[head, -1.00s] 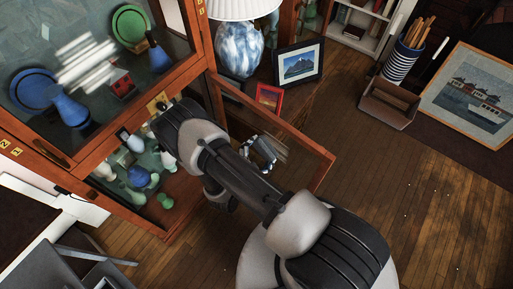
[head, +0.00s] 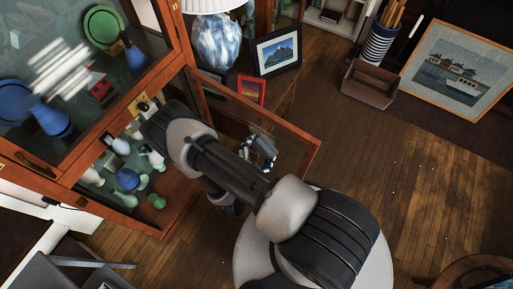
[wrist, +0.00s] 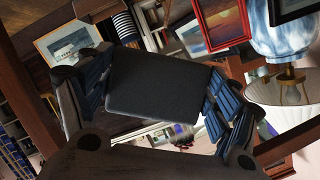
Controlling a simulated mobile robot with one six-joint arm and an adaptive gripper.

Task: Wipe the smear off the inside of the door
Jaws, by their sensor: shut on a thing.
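The lower cabinet door (head: 313,147) stands open in the head view, a wooden frame around a see-through pane. In the wrist view my gripper (wrist: 160,88) is shut on a dark, flat rectangular pad (wrist: 158,85), held between both fingers. The door's wooden frame (wrist: 22,75) also shows in the wrist view. I cannot clearly make out the smear; the pad and my arm hide part of the pane. Whether the pad touches the pane I cannot tell.
The open cabinet shelf (head: 175,205) holds several small vases and figures close to my arm. A blue-white lamp (head: 217,42), a framed mountain picture (head: 277,50) and a red frame (head: 250,91) stand behind the door.

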